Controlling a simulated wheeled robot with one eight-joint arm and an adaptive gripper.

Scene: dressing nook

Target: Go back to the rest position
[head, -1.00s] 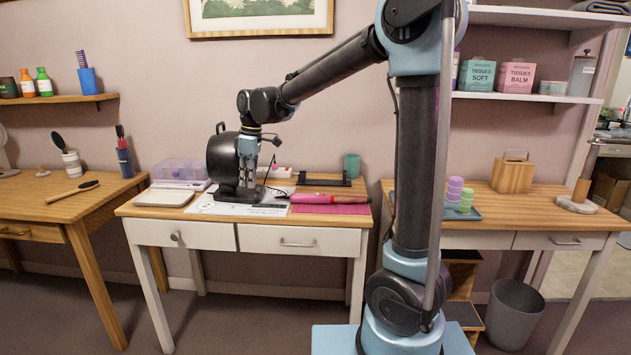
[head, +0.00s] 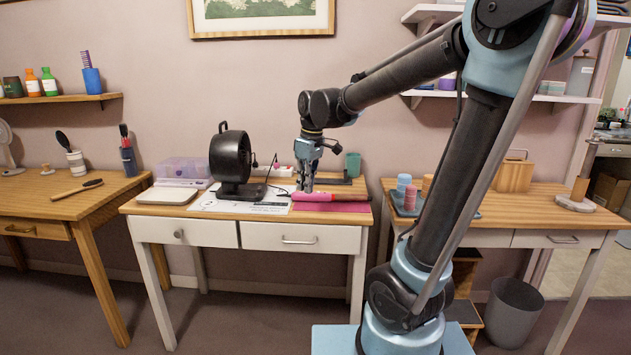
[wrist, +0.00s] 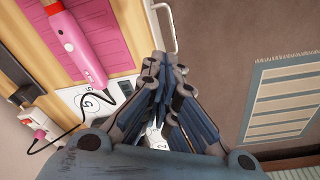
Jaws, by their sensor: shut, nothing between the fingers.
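My gripper (head: 306,186) is above the right half of the white middle desk (head: 200,232), just left of the pink tool's body. In the wrist view my gripper (wrist: 166,75) points down past the desk's front edge, its fingers together and empty. The pink styling tool (head: 328,196) lies on a pink mat (head: 350,208); it also shows at the upper left of the wrist view (wrist: 85,48), with its black cord. A black desk fan (head: 230,158) stands upright to the left of my gripper, apart from it.
A clear purple-toned box (head: 183,170) and a flat grey scale-like item (head: 166,196) are on the desk's left. The right table holds a tray (head: 408,208) with stacked rollers. A grey bin (head: 514,312) stands on the floor.

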